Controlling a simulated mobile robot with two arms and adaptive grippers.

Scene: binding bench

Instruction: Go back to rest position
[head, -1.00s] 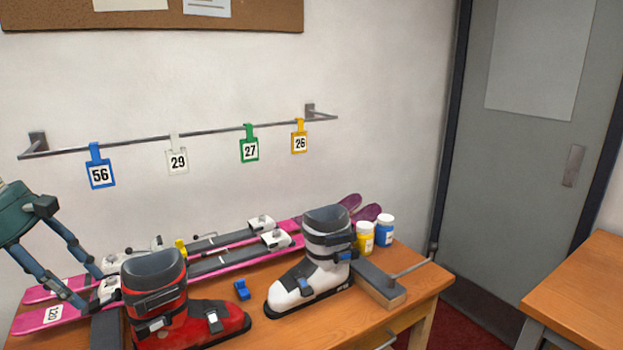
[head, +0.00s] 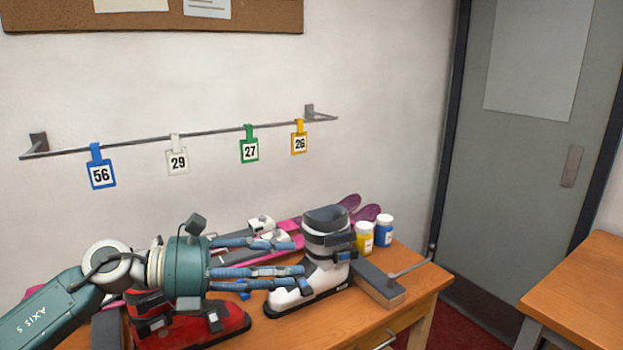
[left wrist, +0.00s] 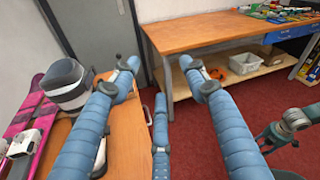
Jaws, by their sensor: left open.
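My left gripper (head: 299,263) reaches in from the left in the head view, its blue fingers pointing right, spread and empty. It hangs in front of the skis and over the red boot (head: 195,328), hiding the boot's upper part. The fingertips end in front of the white and grey ski boot (head: 295,291), which stands upright; I cannot tell whether they touch it. In the left wrist view the left gripper (left wrist: 160,68) shows its fingers apart with nothing between them.
Pink skis (head: 290,225) lie along the bench's back. Yellow (head: 364,238) and blue-and-white (head: 384,231) bottles stand right of the white boot. Numbered tags hang from a wall rail (head: 215,131). Red floor lies between.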

